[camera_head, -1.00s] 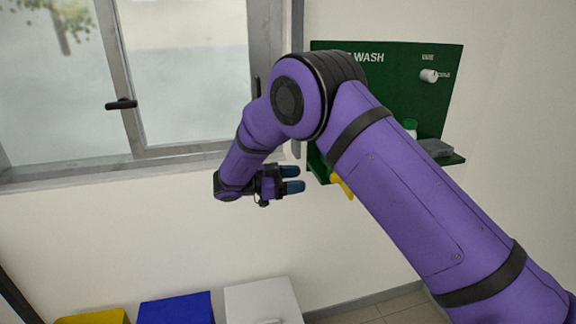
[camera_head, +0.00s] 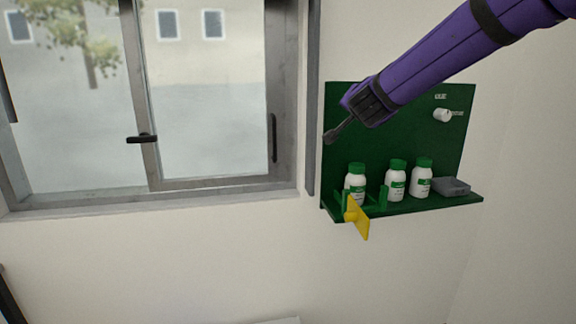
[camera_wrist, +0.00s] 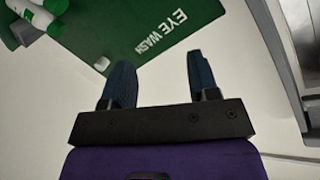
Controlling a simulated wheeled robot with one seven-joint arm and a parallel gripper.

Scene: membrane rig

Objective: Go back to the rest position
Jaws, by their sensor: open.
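My gripper (camera_wrist: 160,82) shows in the wrist view with its two blue fingers spread apart and nothing between them. Beyond the fingertips lies the green eye wash board (camera_wrist: 150,25), its lettering tilted. In the head view my purple arm comes in from the upper right and passes in front of the top of the green board (camera_head: 400,125).
The board's shelf (camera_head: 420,207) holds white bottles with green caps, including one at the left (camera_head: 355,182), and a grey box (camera_head: 452,187). A yellow flap (camera_head: 357,217) sticks out at the shelf's left front. A window (camera_head: 150,100) with a dark handle (camera_head: 141,138) is at left.

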